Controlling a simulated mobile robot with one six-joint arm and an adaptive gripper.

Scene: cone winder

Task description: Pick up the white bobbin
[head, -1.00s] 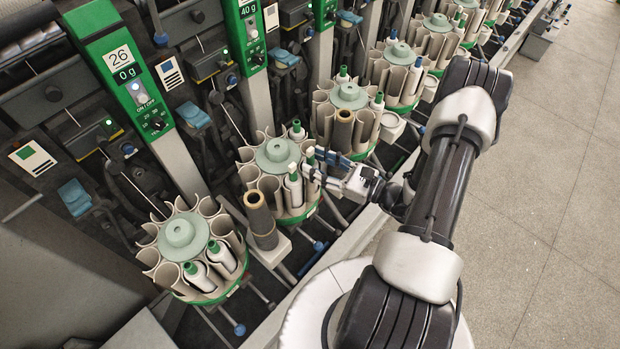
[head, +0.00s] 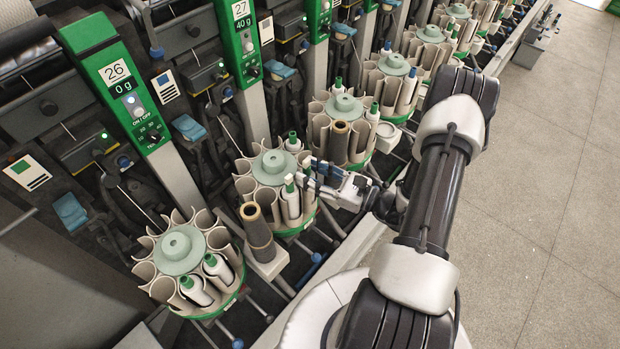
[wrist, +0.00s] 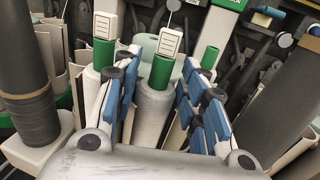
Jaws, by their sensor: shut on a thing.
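A white bobbin (head: 292,206) with a green top stands upright in an outer compartment of the round magazine (head: 271,168) in the middle of the head view. My gripper (head: 299,173) reaches in from the right and is shut on this bobbin near its top. In the wrist view the bobbin (wrist: 152,112) stands between the blue-padded fingers. Its lower end is hidden by my gripper and the compartment walls, so I cannot tell whether it has left its seat.
A brown-grey cone tube (head: 257,229) stands close to the magazine's left front. A nearer magazine (head: 181,249) holds further white bobbins, and more magazines line the machine behind. Winder posts (head: 125,85) rise at the left. The floor (head: 555,190) at the right is clear.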

